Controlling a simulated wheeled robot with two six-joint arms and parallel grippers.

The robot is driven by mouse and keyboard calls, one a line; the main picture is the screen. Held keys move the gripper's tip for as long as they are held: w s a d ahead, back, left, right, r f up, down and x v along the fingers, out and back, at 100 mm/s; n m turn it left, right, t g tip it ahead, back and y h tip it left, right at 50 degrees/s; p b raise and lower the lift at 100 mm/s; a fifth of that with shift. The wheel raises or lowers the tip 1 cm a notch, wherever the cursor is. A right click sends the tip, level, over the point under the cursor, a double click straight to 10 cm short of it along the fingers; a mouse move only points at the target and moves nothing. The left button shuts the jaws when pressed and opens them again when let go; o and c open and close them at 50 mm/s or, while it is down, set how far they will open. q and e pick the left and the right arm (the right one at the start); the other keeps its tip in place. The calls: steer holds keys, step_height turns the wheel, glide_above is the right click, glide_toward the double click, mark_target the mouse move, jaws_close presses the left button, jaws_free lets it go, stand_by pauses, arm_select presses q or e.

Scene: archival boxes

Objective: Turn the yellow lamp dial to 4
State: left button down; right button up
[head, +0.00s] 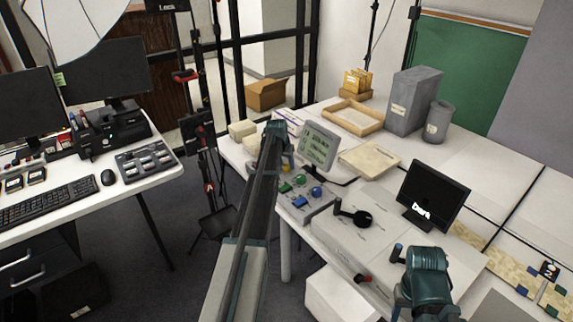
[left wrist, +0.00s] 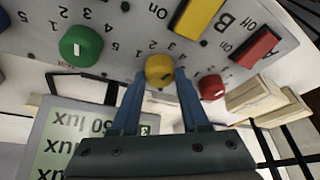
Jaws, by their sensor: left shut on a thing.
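The yellow dial (left wrist: 159,70) sits on the grey control panel (left wrist: 130,30), with printed numbers around it that appear upside down. A small dark mark shows low on the right of its face; I cannot tell which number it points to. My left gripper (left wrist: 158,84) is shut on the dial, one blue finger on each side.
A green dial (left wrist: 80,46) and a red dial (left wrist: 211,87) flank the yellow one. A yellow switch (left wrist: 196,17) and a red switch (left wrist: 255,48) are close by. A lux display (head: 319,146) stands right beside the left gripper. A black monitor (head: 433,196) stands near the right arm.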

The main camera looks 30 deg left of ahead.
arm_select(q)
steer(key=m+h, duration=0.1)
steer(key=m, duration=0.3)
steer(key=shift+a+m+h, duration=0.15)
steer(key=shift+m+h, duration=0.25)
steer(key=shift+m, duration=0.3)
steer(key=shift+c, duration=2)
jaws_free()
steer(key=shift+r, duration=0.1)
steer(key=p+v, duration=1.2)
steer(key=v, duration=0.1)
steer(key=shift+r+p, duration=0.3)
steer(key=shift+p, duration=0.1)
steer(key=shift+a, duration=0.15)
